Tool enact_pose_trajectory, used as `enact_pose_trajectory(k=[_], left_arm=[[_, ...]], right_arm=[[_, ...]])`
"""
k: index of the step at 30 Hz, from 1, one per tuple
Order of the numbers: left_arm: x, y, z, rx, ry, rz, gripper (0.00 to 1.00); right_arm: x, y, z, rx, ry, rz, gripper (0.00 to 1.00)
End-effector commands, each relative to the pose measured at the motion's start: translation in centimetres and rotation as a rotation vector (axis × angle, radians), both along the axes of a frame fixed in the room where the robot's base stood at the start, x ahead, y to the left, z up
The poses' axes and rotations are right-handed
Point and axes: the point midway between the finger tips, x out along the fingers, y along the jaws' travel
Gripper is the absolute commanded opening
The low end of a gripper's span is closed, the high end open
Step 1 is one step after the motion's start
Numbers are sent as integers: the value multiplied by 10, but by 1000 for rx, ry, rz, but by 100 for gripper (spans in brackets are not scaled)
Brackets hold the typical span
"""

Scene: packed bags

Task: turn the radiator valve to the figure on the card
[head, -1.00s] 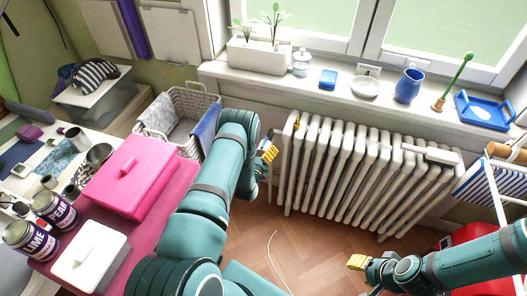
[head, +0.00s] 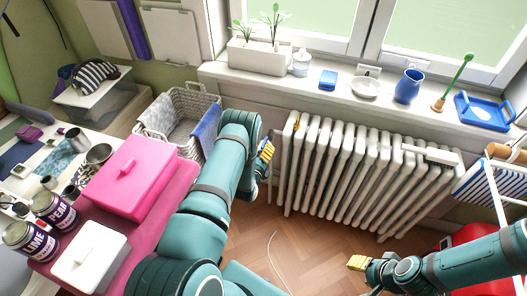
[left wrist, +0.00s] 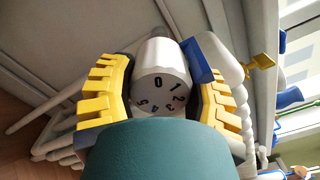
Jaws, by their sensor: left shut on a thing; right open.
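The radiator valve (left wrist: 158,62) is a pale round knob in the left wrist view, with dark figures around its end face. The 0 is near the top, with 1 and 2 following to its right; the lower figures are hard to read. My left gripper (head: 266,151) is shut on the knob at the left end of the white radiator (head: 350,170), a yellow pad on each side. In the head view the arm and gripper hide the knob. My right gripper (head: 356,262) is open and empty over the floor.
A laundry basket (head: 190,110) and a pink box (head: 127,175) are left of my left arm. The floor (head: 310,245) between the arms is mostly clear.

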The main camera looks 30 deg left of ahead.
Motion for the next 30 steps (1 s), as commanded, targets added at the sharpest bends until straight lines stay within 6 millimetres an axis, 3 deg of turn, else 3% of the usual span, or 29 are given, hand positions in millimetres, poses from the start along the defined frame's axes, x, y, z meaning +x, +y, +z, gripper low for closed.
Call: enact_pose_trajectory(k=[30], left_arm=[[-1,-1,-1,-938,-221,0,17]], right_arm=[[0,0,0,0,0,0,47]])
